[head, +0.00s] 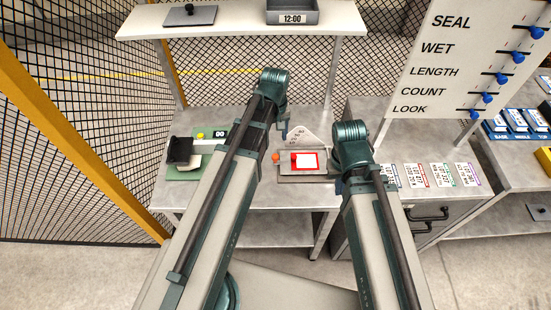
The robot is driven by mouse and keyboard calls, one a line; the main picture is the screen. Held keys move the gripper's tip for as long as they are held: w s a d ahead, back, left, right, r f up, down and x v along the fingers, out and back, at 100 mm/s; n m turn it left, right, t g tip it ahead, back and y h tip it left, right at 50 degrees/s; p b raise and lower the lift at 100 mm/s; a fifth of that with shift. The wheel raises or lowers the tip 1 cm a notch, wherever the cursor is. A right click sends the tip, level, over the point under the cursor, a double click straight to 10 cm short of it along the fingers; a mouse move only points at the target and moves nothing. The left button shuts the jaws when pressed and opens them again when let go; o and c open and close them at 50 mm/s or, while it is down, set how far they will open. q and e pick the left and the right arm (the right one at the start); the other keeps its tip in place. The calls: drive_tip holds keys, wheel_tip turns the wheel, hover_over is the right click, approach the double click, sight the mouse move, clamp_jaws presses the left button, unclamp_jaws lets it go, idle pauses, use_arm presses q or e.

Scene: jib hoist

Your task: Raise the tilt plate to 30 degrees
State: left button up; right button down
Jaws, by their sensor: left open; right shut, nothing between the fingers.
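The tilt plate (287,173) is a grey plate on the middle of the workbench, with a red-bordered white card (306,161) on it. It looks about flat, but its exact angle cannot be read. An orange knob (276,157) is at its left side. A pale fan-shaped scale (297,137) with small marks stands behind it. My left gripper (284,132) is open, above and behind the plate's left part, apart from the knob. My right gripper (338,184) is shut and empty by the plate's right edge; its fingers are mostly hidden, so contact cannot be told.
A green device (182,173) with a black block and a display stands left on the bench. A shelf (235,22) with a grey tray (292,12) hangs behind. A sign board with blue knobs (487,98) and several cards (441,175) are at right. Mesh fencing closes the left.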

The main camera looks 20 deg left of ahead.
sight(275, 156)
use_arm(q)
wheel_tip(275, 156, down, 12)
drive_tip(key=b, duration=1.1)
drive_tip(key=shift+r, duration=0.1)
clamp_jaws()
idle(0.7)
